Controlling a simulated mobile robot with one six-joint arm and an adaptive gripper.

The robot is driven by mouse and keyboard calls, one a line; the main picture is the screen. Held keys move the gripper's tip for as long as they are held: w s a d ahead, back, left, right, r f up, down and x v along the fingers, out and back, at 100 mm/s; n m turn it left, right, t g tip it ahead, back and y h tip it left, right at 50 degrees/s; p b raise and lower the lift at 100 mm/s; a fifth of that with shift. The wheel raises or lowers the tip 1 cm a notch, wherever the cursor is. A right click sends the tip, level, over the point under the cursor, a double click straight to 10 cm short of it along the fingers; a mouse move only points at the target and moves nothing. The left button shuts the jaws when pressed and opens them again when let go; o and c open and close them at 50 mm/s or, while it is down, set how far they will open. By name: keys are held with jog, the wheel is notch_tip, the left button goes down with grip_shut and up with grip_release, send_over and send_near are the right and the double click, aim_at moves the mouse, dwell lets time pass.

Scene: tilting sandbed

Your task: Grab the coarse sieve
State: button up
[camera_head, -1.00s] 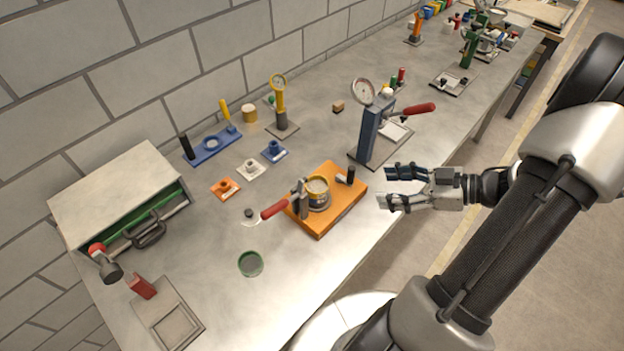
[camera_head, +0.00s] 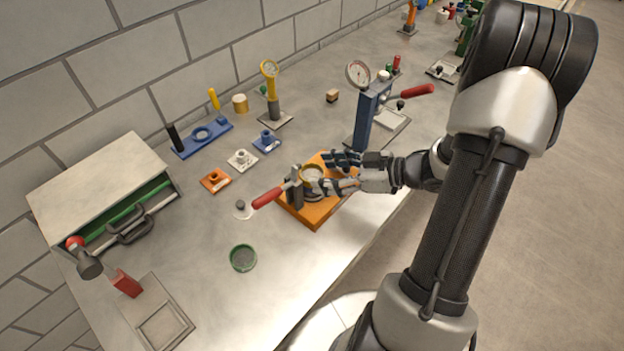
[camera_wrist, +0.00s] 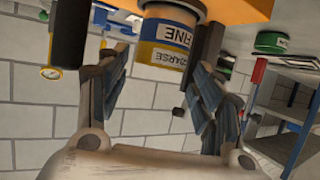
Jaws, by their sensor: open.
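The coarse sieve (camera_head: 309,170) is a yellow ring on top of a sieve stack on an orange base (camera_head: 308,216). In the wrist view, which shows the stack upside down, the yellow coarse sieve (camera_wrist: 153,55) carries a COARSE label. The blue fine sieve (camera_wrist: 152,32) with a FINE label sits directly against it on the base side. My gripper (camera_head: 322,171) is open, its fingers reaching in from the right around the upper stack. In the wrist view the fingers of my gripper (camera_wrist: 162,66) stand on both sides of the stack. Contact cannot be told.
A red-handled clamp (camera_head: 268,198) stands just left of the stack. A tall blue press (camera_head: 362,122) with a dial stands behind my gripper. A green-rimmed dish (camera_head: 243,258) lies at the front left. The bench between dish and orange base is clear.

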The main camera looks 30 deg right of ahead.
aim_at(312, 176)
jog(key=shift+x, duration=1.2)
jog(key=shift+c, duration=0.6)
jog(key=c, duration=0.7)
